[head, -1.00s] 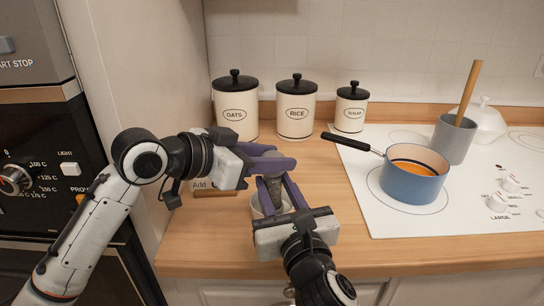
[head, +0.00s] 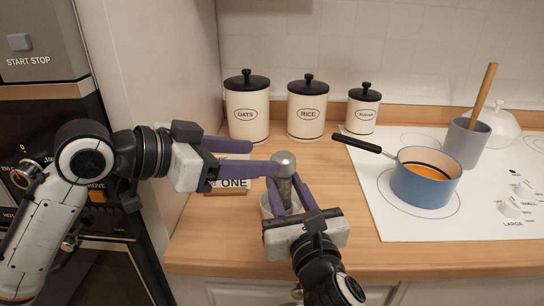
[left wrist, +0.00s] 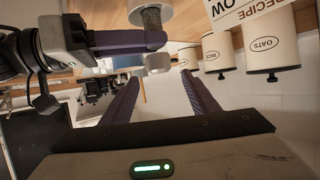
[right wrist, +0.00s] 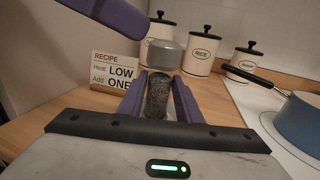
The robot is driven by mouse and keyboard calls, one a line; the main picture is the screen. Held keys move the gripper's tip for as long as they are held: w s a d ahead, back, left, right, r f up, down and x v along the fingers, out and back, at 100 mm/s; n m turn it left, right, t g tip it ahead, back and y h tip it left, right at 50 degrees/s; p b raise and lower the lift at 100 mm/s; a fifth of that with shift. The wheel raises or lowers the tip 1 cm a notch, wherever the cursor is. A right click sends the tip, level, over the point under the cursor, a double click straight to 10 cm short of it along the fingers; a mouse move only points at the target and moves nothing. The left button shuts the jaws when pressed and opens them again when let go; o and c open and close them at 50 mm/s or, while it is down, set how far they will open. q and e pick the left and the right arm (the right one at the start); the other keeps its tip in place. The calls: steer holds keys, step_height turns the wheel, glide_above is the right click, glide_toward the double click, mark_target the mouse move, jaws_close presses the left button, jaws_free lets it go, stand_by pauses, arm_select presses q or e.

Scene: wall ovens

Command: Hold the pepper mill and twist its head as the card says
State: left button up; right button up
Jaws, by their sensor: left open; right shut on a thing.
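The pepper mill (head: 284,187) stands upright, with a smooth grey domed head (head: 284,161) and a dark speckled body (right wrist: 156,97). My right gripper (right wrist: 158,82) is shut on the body, below the head. My left gripper (head: 265,158) is open and empty, left of the head. In the left wrist view the head (left wrist: 157,63) lies just beyond and between its fingertips. The recipe card (right wrist: 115,69) stands behind and left of the mill; it reads "Heat LOW" and "Add ONE". In the head view my left fingers hide part of it.
Canisters for oats (head: 247,108), rice (head: 307,109) and sugar (head: 363,111) line the back. A blue pan (head: 425,184) with orange contents sits on the white hob, its handle pointing left.

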arm_select(q)
steer(key=v, duration=0.4)
steer(key=shift+s, duration=0.1)
arm_select(e)
steer(key=o, duration=1.3)
steer(key=shift+c, duration=0.2)
